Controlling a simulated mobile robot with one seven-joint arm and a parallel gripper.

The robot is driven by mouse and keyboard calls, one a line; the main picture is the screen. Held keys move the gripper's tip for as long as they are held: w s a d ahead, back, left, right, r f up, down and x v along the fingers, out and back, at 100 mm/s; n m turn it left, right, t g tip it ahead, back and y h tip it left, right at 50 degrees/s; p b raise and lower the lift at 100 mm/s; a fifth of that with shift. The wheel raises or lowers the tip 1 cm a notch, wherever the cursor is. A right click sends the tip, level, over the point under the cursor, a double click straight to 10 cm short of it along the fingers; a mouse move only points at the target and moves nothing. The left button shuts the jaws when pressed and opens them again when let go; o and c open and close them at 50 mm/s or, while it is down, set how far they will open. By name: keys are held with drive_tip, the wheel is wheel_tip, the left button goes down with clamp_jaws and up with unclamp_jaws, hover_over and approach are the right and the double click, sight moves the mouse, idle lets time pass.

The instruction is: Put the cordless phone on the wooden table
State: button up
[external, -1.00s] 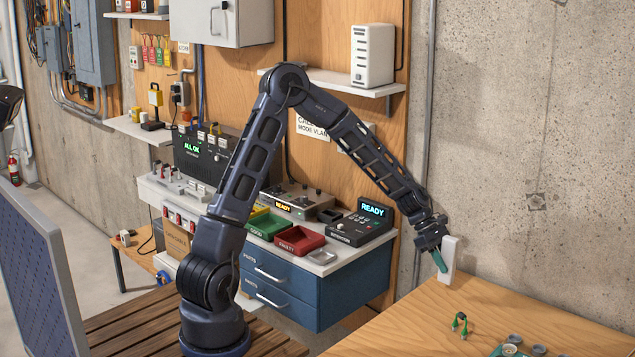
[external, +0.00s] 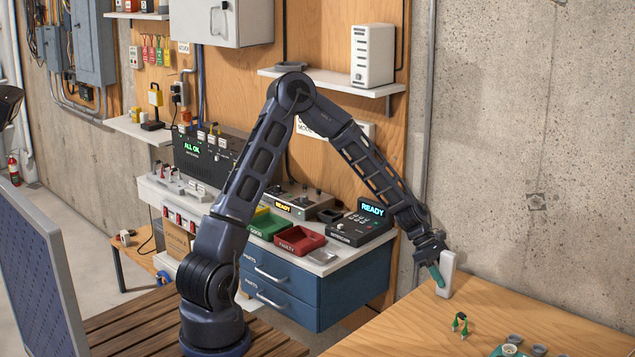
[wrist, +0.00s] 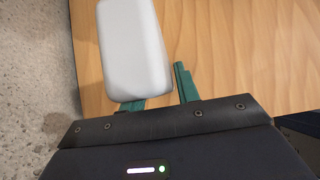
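The cordless phone appears as a white, rounded block (external: 448,268) at my gripper (external: 437,275), over the back left part of the wooden table (external: 400,325). It stands roughly upright, tilted a little. One teal finger crosses in front of it in the external view; the other is hidden. In the wrist view the phone (wrist: 133,50) covers most of the left finger, and the right finger (wrist: 185,82) lies along its right side. The gripper appears shut on the phone. Whether its lower end touches the tabletop cannot be told.
The tabletop between is clear. The concrete wall (external: 540,180) rises close behind. A blue drawer cabinet (external: 345,285) stands left.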

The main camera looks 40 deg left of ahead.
drive_tip(key=shift+o, duration=1.1)
drive_tip(key=shift+r, duration=0.15)
drive_tip(key=v, duration=1.1)
drive_tip(key=s+a+r+m+t+y, duration=0.2)
drive_tip(key=s+a+r+m+y, duration=0.3)
drive_tip(key=s+a+r+m, duration=0.85)
drive_tip(key=s+a+r+m+t+y, duration=0.1)
drive_tip(key=s+a+r+m, duration=0.1)
drive_tip(key=s+a, duration=0.5)
drive_tip(key=s+a+r+m+t+y, duration=0.1)
drive_tip(key=s+a, duration=0.6)
drive_tip(key=s, duration=0.7)
wheel_tip(320, 180, up, 2)
drive_tip(key=shift+a+r+m+t+y, duration=0.2)
drive_tip(key=shift+m+t+y, duration=0.15)
drive_tip(key=shift+m, duration=0.4)
